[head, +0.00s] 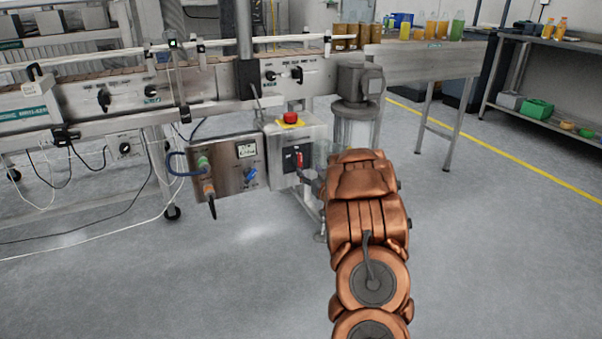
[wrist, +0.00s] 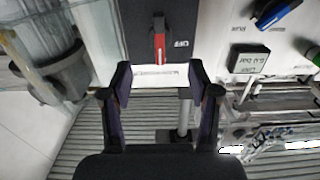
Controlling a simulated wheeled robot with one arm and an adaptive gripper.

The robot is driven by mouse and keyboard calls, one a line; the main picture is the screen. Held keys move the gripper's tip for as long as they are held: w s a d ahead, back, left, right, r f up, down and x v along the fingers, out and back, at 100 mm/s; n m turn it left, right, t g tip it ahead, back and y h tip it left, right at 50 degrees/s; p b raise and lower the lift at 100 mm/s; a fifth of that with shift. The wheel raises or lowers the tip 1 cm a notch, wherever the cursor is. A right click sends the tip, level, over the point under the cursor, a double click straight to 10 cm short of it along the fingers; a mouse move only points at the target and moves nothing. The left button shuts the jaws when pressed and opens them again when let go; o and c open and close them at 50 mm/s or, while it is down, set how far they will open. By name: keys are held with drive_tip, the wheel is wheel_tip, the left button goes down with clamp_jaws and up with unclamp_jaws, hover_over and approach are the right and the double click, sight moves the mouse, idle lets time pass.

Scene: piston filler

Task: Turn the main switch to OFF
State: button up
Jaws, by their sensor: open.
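The main switch is a red handle (head: 299,159) on a dark plate (head: 289,160) at the front of the grey control box, below the red mushroom button. In the wrist view the red handle (wrist: 159,42) stands upright in the picture on its dark plate (wrist: 137,30). An upside-down OFF label (wrist: 181,44) lies to the right of the handle. My gripper (wrist: 158,79) is open and empty. Its two fingers are spread to either side of the handle's line, and the handle's red end shows just beyond the fingertips. No contact is visible. In the head view my arm mostly hides the gripper.
The red mushroom button (head: 290,118) tops the control box. A glass cylinder (head: 354,130) stands right of the box. Floor to the right is clear.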

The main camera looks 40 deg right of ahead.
sight(301, 162)
drive_tip(key=shift+b+x, duration=1.35)
drive_tip(key=shift+x, duration=2.55)
drive_tip(key=shift+f, duration=0.1)
drive_tip(key=c, duration=1.1)
drive_tip(key=shift+c, duration=0.2)
